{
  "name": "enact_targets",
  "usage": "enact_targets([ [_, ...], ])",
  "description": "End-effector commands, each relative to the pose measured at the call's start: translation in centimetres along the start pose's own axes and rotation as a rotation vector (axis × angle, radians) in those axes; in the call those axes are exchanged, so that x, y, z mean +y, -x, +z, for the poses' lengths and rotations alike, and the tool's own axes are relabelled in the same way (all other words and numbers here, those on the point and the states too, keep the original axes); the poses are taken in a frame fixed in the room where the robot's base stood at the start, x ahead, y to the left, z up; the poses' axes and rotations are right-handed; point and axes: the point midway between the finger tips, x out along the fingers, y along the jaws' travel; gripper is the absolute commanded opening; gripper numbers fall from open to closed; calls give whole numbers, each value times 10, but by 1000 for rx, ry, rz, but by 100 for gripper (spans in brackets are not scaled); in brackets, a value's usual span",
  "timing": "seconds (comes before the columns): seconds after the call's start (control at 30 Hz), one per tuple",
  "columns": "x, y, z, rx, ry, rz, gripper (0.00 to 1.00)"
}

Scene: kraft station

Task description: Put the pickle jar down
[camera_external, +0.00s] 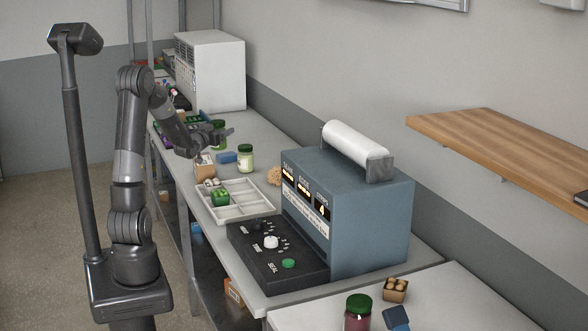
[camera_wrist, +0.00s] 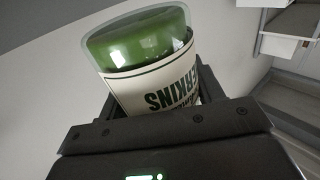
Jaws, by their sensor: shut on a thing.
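The pickle jar (camera_wrist: 145,65) has a white label with dark green lettering that appears upside down in the wrist view, and a clear and green end. It sits tilted between the fingers of my gripper (camera_wrist: 155,108), which is shut on it. In the external view my gripper (camera_external: 222,136) is over the far part of the bench, with the green jar (camera_external: 218,126) at its fingers, partly hidden by them. I cannot tell there whether the jar touches the bench.
Another green-lidded jar (camera_external: 245,158) stands close by, next to a blue block (camera_external: 228,157) and a small brown box (camera_external: 205,168). A divided white tray (camera_external: 252,207) lies nearer. A blue-grey machine (camera_external: 370,220) and a white cabinet (camera_external: 222,70) stand on the bench (camera_external: 262,146).

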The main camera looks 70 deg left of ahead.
Motion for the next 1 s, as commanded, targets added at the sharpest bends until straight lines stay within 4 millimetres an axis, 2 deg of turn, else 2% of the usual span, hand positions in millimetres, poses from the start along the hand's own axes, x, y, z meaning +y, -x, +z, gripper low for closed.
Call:
enact_targets([
  [0.03, -16, -15, 2, 4, 2, 4, 22],
  [0.2, -64, -55, 12, 5, 2, 34, 22],
  [0.33, -99, -76, 22, 2, -1, 51, 22],
  [0.5, -136, -92, 34, -5, -7, 63, 22],
  [0.7, -157, -99, 42, -11, -12, 69, 22],
  [1.0, -159, -100, 42, -11, -14, 71, 22],
])
